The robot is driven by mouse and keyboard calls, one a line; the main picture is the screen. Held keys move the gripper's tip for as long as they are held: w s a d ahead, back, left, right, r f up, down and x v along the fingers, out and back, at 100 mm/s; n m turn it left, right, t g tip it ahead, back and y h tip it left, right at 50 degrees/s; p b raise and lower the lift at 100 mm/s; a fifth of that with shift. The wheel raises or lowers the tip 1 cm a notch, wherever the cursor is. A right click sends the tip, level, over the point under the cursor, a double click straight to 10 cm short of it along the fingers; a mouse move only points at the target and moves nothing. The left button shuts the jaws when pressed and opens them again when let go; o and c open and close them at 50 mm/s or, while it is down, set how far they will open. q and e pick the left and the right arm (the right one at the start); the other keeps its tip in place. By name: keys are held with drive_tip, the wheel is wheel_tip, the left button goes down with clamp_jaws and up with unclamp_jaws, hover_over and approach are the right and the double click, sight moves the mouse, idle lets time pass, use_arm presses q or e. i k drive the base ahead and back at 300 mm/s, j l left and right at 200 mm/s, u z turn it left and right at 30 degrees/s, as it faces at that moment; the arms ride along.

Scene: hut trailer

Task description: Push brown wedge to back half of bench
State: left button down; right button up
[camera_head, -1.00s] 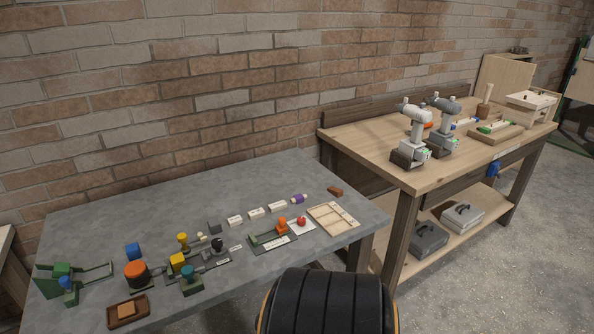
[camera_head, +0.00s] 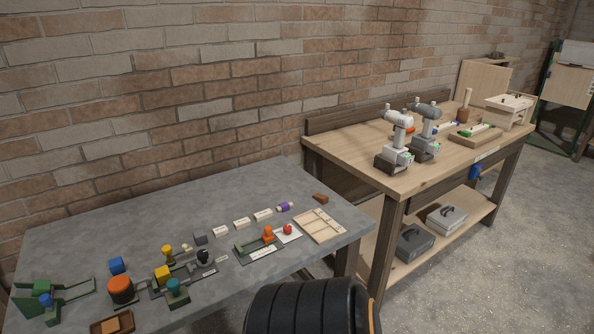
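The brown wedge (camera_head: 320,198) is a small reddish-brown block on the grey bench (camera_head: 150,222). Neither of my grippers shows in the head view. A black ribbed part at the bottom centre seems to be mine and hides a little of the floor by the bench's front edge.
A light wooden tray (camera_head: 320,226) lies just in front of the wedge. A wooden workbench (camera_head: 390,180) with two drills stands to the right. The grey bench's back strip is clear.

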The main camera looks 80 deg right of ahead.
sight(323, 199)
drive_tip(key=z, duration=2.8)
drive_tip(key=i+l+u, duration=0.1)
drive_tip(key=i+l, duration=0.2)
drive_tip(key=i+l+u, duration=0.1)
drive_tip(key=i+l, duration=0.15)
drive_tip(key=l, duration=0.15)
drive_tip(key=i+l+u, duration=0.1)
drive_tip(key=i+l, duration=0.15)
drive_tip(key=l, duration=0.15)
drive_tip(key=i+l+u, duration=0.1)
drive_tip(key=i+l, duration=0.15)
drive_tip(key=l, duration=0.15)
